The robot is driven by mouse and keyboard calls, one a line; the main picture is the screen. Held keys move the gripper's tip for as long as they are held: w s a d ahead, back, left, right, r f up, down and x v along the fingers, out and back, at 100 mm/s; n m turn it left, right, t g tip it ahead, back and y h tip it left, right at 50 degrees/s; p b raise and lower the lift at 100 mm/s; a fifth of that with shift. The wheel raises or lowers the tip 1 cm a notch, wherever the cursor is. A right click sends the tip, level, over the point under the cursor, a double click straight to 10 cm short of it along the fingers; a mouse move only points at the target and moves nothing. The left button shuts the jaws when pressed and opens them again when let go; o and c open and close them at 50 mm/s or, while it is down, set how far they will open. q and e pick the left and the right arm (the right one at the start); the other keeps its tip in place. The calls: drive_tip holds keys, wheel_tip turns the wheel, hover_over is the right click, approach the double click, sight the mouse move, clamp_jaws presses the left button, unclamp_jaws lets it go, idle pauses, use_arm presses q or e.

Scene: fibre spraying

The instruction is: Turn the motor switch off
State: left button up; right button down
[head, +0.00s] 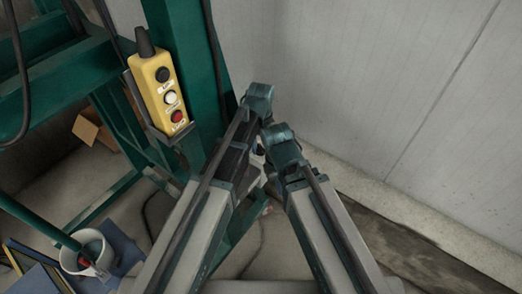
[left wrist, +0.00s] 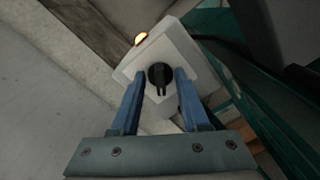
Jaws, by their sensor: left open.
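The motor switch, a black round knob (left wrist: 160,74) with a raised grip bar, sits on the face of a light grey box (left wrist: 185,52) in the left wrist view. My left gripper (left wrist: 159,84) is open, with one blue finger on each side of the knob. Gaps show between the fingers and the knob; I cannot tell how close the tips are to the box face. In the head view my arms hide the switch box, and my right gripper cannot be made out.
A yellow control pendant (head: 160,92) with black, white and red buttons hangs on a green steel frame (head: 205,85) at left. A white bucket (head: 88,251) stands lower left. A cardboard box (head: 92,128) lies behind the frame. A grey wall (head: 360,70) closes off the right.

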use_arm(q)
clamp_jaws()
drive_tip(key=shift+n, duration=0.3)
idle(0.3)
drive_tip(key=n, duration=0.6)
drive_tip(key=shift+w+d, duration=0.1)
drive_tip(key=shift+d, duration=0.05)
drive_tip(key=n, duration=0.3)
drive_tip(key=shift+w+n, duration=0.1)
drive_tip(key=shift+n, duration=0.3)
drive_tip(key=shift+w+n, duration=0.1)
drive_tip(key=shift+n, duration=1.8)
